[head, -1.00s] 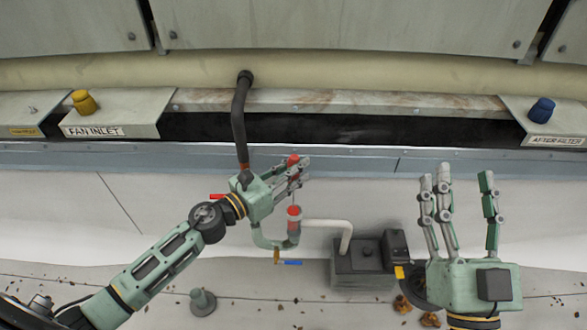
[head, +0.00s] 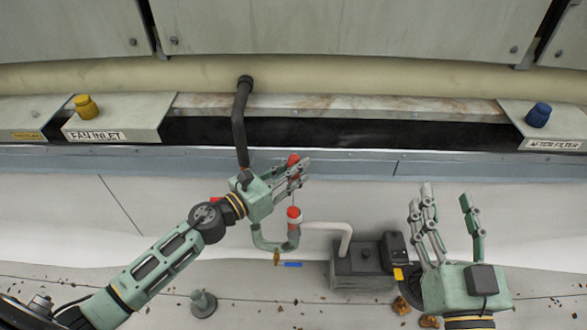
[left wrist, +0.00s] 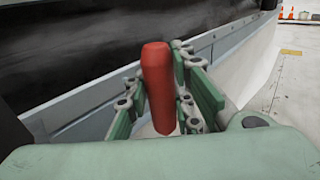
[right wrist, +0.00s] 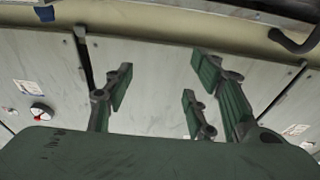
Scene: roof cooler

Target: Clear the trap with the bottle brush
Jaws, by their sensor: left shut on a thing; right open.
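My left gripper (head: 300,172) is shut on the red handle of the bottle brush (head: 293,160). The handle stands upright between the fingers in the left wrist view (left wrist: 157,88). Just below the hand is the green U-shaped trap (head: 270,245), with a red collar (head: 293,212) on its right-hand upright. The brush is above this collar; whether its lower end is inside cannot be made out. My right gripper (head: 446,200) is open and empty, right of the trap; its spread fingers also show in the right wrist view (right wrist: 155,90).
A grey box (head: 362,264) stands right of the trap, joined by a pale pipe (head: 330,226). A dark drain pipe (head: 239,125) comes down from the unit. A yellow knob (head: 86,107) and a blue knob (head: 538,114) sit on the ledge. Brown leaves lie on the roof.

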